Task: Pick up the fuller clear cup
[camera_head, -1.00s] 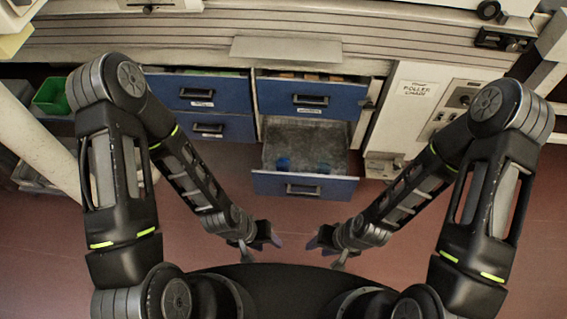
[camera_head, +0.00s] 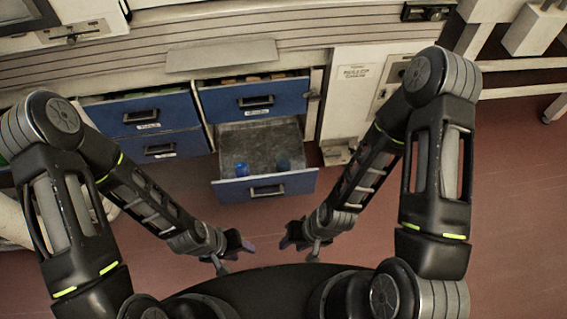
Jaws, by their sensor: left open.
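Two small cups stand in the open lower drawer (camera_head: 266,138). The left cup (camera_head: 241,170) shows bright blue near the drawer's front. The right cup (camera_head: 284,164) shows a darker, duller blue and sits a little further back. Their clear walls and fill levels are too small to tell, so I cannot tell which is fuller. My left gripper (camera_head: 236,257) is open and empty, in front of the drawer and below it in the picture. My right gripper (camera_head: 299,252) also looks open and empty, to the right of the left one. Neither touches a cup.
A closed-front blue drawer (camera_head: 255,97) sits above the open one, its top showing contents. More blue drawers (camera_head: 148,115) are to the left. A white panel (camera_head: 352,92) stands to the right. A grey ledge (camera_head: 222,55) juts above. The red floor (camera_head: 500,190) is clear at right.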

